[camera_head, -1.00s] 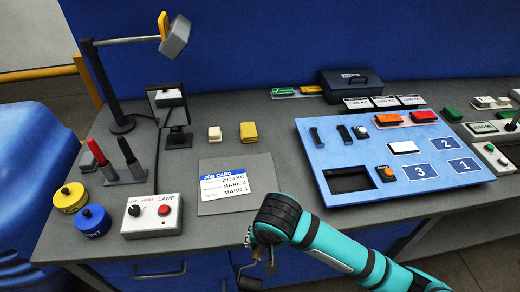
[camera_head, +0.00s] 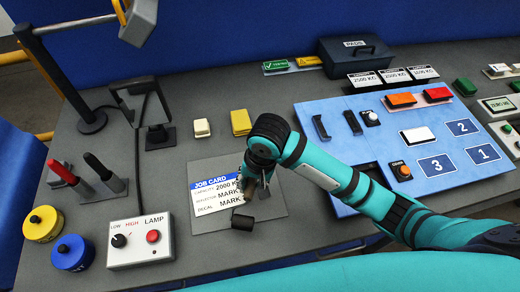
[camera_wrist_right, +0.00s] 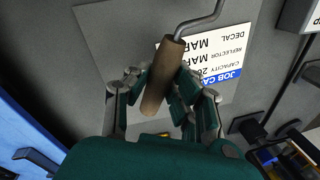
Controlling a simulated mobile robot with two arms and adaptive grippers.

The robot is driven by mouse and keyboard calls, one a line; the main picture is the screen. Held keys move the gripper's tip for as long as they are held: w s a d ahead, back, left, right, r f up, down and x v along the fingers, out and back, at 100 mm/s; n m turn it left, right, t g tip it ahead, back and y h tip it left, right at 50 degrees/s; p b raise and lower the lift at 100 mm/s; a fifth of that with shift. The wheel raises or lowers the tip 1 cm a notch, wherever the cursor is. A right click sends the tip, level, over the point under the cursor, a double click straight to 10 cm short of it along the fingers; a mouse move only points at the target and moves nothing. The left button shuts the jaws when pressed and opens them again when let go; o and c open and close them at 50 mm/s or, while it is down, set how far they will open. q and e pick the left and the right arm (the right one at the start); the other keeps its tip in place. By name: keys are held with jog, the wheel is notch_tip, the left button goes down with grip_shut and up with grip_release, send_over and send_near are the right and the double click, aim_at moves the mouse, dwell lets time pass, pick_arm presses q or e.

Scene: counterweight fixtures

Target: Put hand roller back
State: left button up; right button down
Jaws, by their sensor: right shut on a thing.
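My right gripper (camera_head: 254,186) is above the grey mat with the job card (camera_head: 216,195). It is shut on the hand roller, whose dark roller head (camera_head: 242,221) hangs below the gripper over the mat's lower part. In the right wrist view the fingers (camera_wrist_right: 160,95) close around the roller's brown handle (camera_wrist_right: 162,78), and its bent metal rod (camera_wrist_right: 198,22) runs out to the top. The roller head is out of that view. My left gripper is not in view.
The blue board (camera_head: 345,100) with black brackets (camera_head: 320,127) and numbered squares lies to the right. A lamp control box (camera_head: 139,242), yellow tin (camera_head: 43,224), blue tin (camera_head: 73,253) and two upright markers (camera_head: 101,172) stand left. Yellow (camera_head: 241,122) and cream blocks (camera_head: 201,128) lie behind the card.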

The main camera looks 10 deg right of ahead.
jog(key=w+d, duration=0.1)
jog(key=w, duration=0.1)
jog(key=w+d+p, duration=0.1)
jog(key=w, duration=0.1)
jog(key=w+d, duration=0.1)
jog(key=w, duration=0.1)
jog(key=shift+w+d+f, duration=0.1)
jog(key=shift+w+f, duration=0.05)
jog(key=shift+w, duration=0.25)
jog(key=w, duration=0.2)
jog(key=w+d+p, duration=0.1)
jog(key=w, duration=0.1)
jog(key=w+d, duration=0.1)
jog(key=shift+w+d+f+p, duration=0.25)
jog(key=shift+w+f+p, duration=0.05)
jog(key=shift+w+f, duration=0.2)
jog(key=shift+w, duration=0.05)
notch_tip(320, 180, down, 3)
jog(key=shift+d+r+p, duration=0.1)
jog(key=shift+p, duration=0.55)
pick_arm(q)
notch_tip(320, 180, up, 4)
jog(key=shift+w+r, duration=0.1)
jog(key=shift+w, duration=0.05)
pick_arm(e)
jog(key=shift+f, duration=0.35)
jog(key=c, duration=1.2)
grip_release()
jog(key=shift+o, duration=0.2)
